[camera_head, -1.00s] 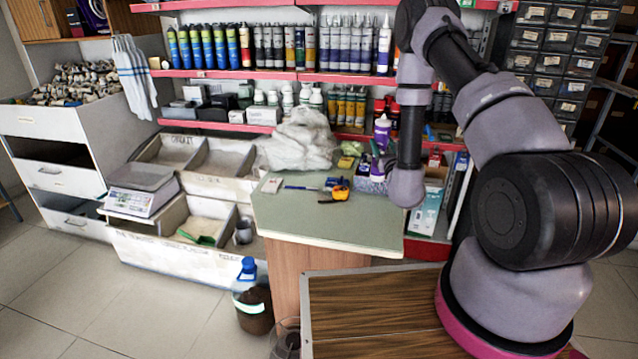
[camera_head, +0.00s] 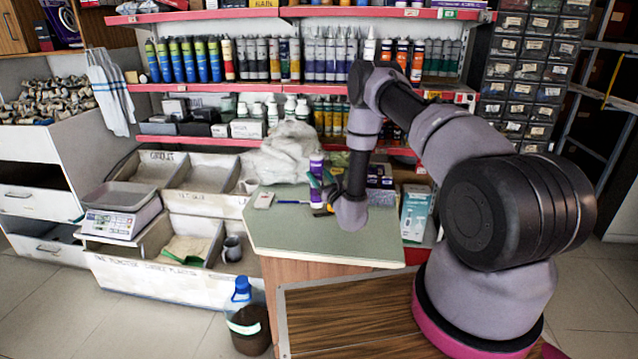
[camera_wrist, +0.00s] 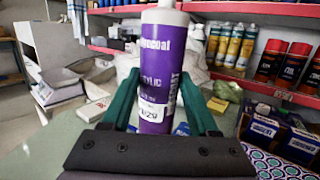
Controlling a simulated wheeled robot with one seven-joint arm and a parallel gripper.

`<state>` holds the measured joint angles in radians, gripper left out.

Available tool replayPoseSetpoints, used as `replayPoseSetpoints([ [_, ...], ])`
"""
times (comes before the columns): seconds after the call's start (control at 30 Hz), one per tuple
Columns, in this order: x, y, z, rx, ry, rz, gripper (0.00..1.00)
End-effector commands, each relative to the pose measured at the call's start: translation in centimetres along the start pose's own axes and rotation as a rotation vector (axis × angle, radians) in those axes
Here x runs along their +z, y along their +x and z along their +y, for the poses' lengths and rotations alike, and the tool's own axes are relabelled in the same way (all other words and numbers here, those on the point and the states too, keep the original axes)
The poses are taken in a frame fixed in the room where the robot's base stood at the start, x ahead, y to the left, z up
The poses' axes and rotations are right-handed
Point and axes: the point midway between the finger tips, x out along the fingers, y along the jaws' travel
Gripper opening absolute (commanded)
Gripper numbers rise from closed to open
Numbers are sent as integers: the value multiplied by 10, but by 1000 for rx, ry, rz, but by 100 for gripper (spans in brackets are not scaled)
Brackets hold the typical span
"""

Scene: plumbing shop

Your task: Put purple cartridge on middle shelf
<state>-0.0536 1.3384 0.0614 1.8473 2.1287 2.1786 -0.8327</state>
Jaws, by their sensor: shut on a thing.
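The purple cartridge (camera_head: 316,178), with a white top, stands upright in my gripper (camera_head: 326,190), over the green counter top. In the wrist view the cartridge (camera_wrist: 158,75) fills the middle, its label facing the camera. The teal fingers of my gripper (camera_wrist: 158,108) are shut on it from both sides. Its lower end is hidden behind the gripper body, so I cannot tell its gap to the counter. The middle shelf (camera_head: 240,86) has a red edge and holds a row of blue, grey, white and orange cartridges, behind and above my gripper.
The counter (camera_head: 290,235) holds a crumpled plastic bag (camera_head: 290,150), a blue pen and a partly hidden orange tape measure. Boxes (camera_head: 415,210) stand at the right. The lower shelf is crowded. A gap on the middle shelf is hard to make out behind my arm.

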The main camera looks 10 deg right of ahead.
Motion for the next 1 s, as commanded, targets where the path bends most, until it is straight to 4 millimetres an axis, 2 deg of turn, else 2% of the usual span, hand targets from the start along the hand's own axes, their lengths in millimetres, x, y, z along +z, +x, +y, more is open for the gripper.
replayPoseSetpoints([
  [0.13, -22, -3, 1, 1, -1, 1, 0],
  [0.53, -27, -4, 0, -1, 0, -1, 0],
  [0.57, -27, -4, 0, 0, 0, 1, 68],
  [0.6, -27, -4, 0, 0, 0, 1, 83],
  [0.63, -27, -4, 0, 0, 0, 1, 90],
  [1.0, -23, -4, 0, 1, -1, 0, 90],
])
